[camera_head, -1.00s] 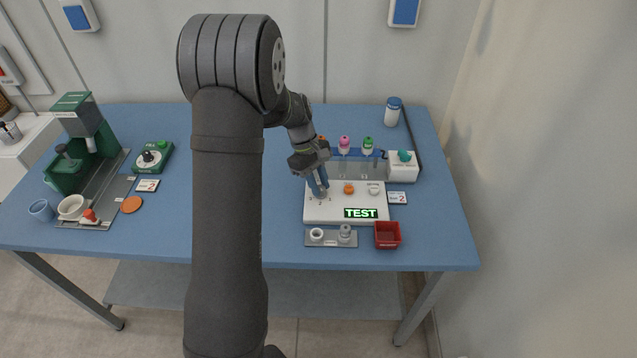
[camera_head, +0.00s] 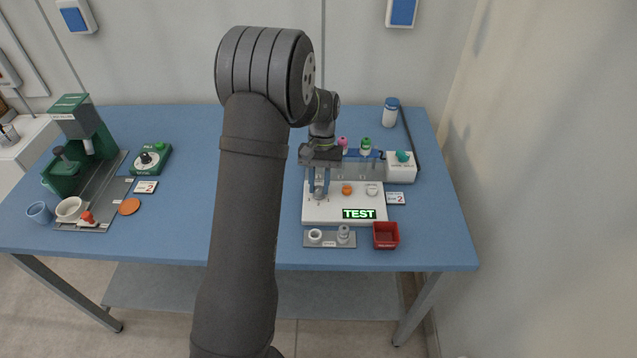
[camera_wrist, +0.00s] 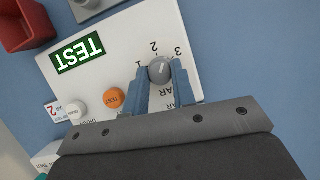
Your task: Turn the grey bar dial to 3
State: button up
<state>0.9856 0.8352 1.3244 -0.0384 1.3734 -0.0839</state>
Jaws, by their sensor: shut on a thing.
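The grey bar dial (camera_wrist: 160,70) sits on a white panel (camera_wrist: 125,45) with the marks 1, 2 and 3 printed around it. My gripper (camera_wrist: 159,78) is shut on the dial, a blue finger on each side of it. A light line shows on the dial's top, but which mark it points to is too small to tell surely. In the head view, my gripper (camera_head: 319,192) is at the left part of the white panel (camera_head: 335,216), and its fingers hide most of the dial.
On the panel are an orange button (camera_wrist: 114,98), a white button (camera_wrist: 78,110) and a lit TEST display (camera_head: 359,213). A red bin (camera_head: 386,236) and a grey tray (camera_head: 330,246) stand in front. Bottles with coloured tops stand behind. A green dial box (camera_head: 152,158) is far left.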

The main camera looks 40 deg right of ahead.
jog(key=shift+s+m+t+y, duration=0.1)
jog(key=shift+m+t+y, duration=0.3)
jog(key=shift+m, duration=1.5)
jog(key=o, duration=1)
jog(key=v, duration=1.7)
jog(key=shift+s+r, duration=0.25)
jog(key=shift+s, duration=0.05)
